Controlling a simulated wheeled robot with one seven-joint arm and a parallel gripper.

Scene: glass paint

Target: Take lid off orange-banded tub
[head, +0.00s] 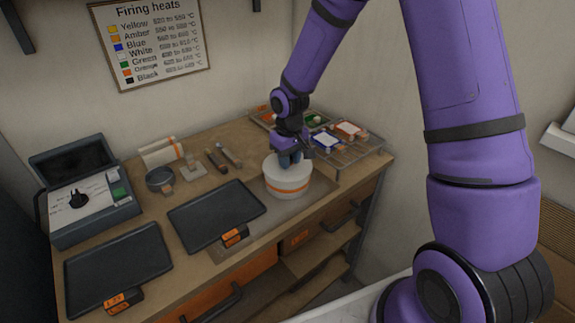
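The orange-banded tub (287,188) is white and round and stands upright on a thin mat (312,190) at the right part of the workbench. Its white lid (272,167) appears seated on top, partly hidden by my gripper. My gripper (289,160) is directly above the tub, pointing down, with its fingertips at the lid's middle. I cannot tell whether the fingers are closed on a knob or only near it.
Two dark trays with orange tags, one near the tub (215,215) and one at front left (118,270), lie on the bench. A box with an open lid (90,205) sits at left. Small tools (222,158) lie at the back.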

